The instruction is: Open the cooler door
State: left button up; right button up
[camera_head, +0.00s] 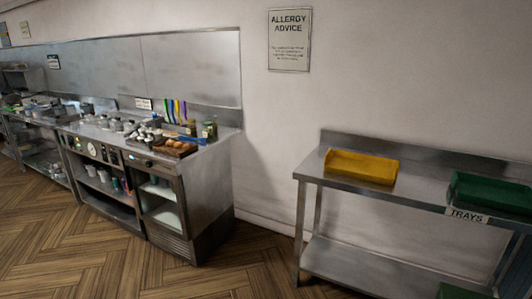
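I see nothing clearly marked as a cooler. At the right end of the long steel counter (215,165) is a cabinet (213,208) with light shelves showing in its front and a vent grille (170,241) at its base. This may be the cooler. I cannot tell whether its front has a clear door or is open. Neither of my grippers is in view.
A steel table (410,192) with a lower shelf stands at the right, bearing a yellow tray (361,166) and a green tray (490,195). Pans and food cover the counter top. The wood floor (75,245) before the counter is clear.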

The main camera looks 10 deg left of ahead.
aim_at(129, 171)
jog(key=i+j+u, duration=0.15)
jog(key=i+u, duration=0.25)
jog(key=i, duration=0.3)
jog(key=i+u, duration=0.4)
jog(key=i, duration=0.3)
jog(key=i+l+u, duration=0.4)
jog(key=i, duration=0.25)
